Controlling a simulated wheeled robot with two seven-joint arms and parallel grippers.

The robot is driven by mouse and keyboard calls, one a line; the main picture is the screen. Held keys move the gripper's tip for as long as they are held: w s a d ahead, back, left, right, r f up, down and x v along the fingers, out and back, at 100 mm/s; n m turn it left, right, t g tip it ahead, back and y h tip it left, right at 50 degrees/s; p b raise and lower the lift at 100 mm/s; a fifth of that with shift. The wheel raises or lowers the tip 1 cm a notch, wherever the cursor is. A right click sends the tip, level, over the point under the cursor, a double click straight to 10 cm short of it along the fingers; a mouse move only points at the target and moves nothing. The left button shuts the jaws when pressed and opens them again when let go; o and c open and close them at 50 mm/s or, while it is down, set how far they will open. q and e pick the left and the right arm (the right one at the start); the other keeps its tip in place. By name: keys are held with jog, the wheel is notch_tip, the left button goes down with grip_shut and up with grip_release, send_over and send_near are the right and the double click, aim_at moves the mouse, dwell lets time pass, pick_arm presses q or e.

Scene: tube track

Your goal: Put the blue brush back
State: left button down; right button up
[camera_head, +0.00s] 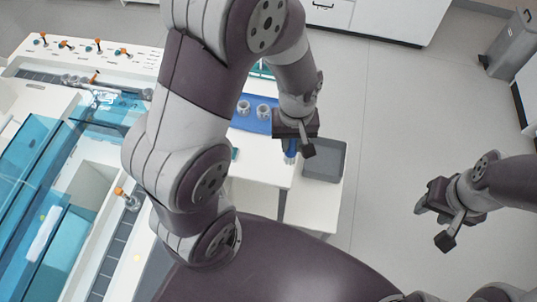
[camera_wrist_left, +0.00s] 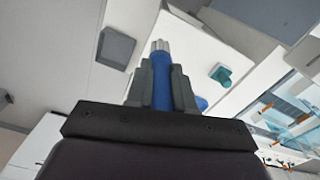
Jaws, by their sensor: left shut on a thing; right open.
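The blue brush (camera_wrist_left: 161,85) is held in my left gripper (camera_wrist_left: 161,92), with its pale tip sticking out past the fingers in the left wrist view. In the head view the left gripper (camera_head: 293,145) is above the right end of the white table, and the blue brush (camera_head: 290,153) hangs below it, close to the grey bin. My right gripper (camera_head: 437,219) is open and empty, above the floor at the right. The lower end of the brush is partly hidden by the gripper in the head view.
A blue rack (camera_head: 250,122) with white cups stands on the white table (camera_head: 262,171), partly behind my left arm. A grey bin (camera_head: 325,163) is at the table's right end. A machine with clear blue covers (camera_head: 37,155) fills the left.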

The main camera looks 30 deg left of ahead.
pick_arm(q)
jog(key=a+f, duration=0.6)
jog(key=f, duration=0.1)
jog(key=shift+w+a+f, duration=0.1)
jog(key=shift+a, duration=0.2)
jog(key=shift+w+f, duration=0.15)
jog(key=shift+f, duration=0.25)
jog(key=shift+f, duration=0.1)
jog(key=c, duration=1)
grip_release()
